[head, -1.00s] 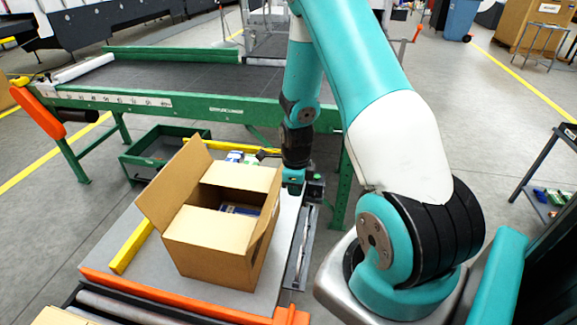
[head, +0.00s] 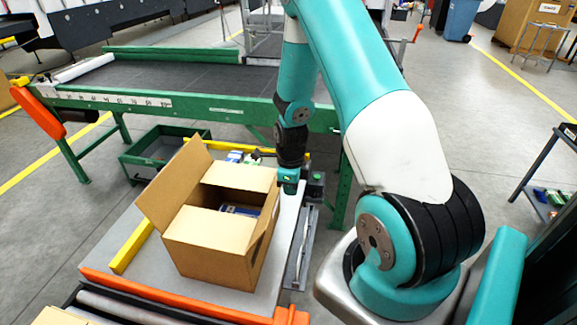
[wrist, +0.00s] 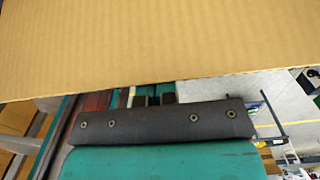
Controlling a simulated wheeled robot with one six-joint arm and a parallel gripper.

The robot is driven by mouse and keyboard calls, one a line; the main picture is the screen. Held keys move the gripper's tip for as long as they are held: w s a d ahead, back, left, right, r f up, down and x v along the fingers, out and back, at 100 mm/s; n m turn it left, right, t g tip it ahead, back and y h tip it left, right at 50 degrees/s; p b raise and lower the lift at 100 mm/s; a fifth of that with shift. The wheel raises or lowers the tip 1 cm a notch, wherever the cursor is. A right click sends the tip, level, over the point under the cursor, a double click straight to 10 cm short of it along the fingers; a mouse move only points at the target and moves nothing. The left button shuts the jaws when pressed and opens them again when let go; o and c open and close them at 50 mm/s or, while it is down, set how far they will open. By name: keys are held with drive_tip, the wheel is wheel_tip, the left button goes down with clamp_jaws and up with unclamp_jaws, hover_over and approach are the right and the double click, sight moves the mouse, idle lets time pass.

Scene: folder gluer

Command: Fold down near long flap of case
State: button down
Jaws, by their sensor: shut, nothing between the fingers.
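The open cardboard case (head: 208,262) sits on the grey table. Its left flap (head: 172,187) stands up, leaning outward. The far flap (head: 240,176) and the near-side flap (head: 210,228) lie inward, with a gap between them showing a blue item (head: 240,209) inside.
A grey metal bracket (head: 302,250) runs along the table's right side. A yellow bar (head: 131,248) lies left of the case. An orange rail (head: 180,305) edges the near side. The green-framed conveyor (head: 190,80) and a green bin (head: 160,150) stand beyond.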

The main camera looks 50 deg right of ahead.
drive_tip(key=shift+w+a+r, duration=0.1)
drive_tip(key=shift+w+a, duration=0.5)
drive_tip(key=shift+w, duration=0.35)
drive_tip(key=shift+w+a+f, duration=0.1)
drive_tip(key=shift+w+a, duration=0.45)
drive_tip(key=shift+w, duration=0.45)
drive_tip(key=shift+w+a+r, duration=0.1)
drive_tip(key=shift+w+a, duration=0.5)
drive_tip(key=shift+w, duration=0.35)
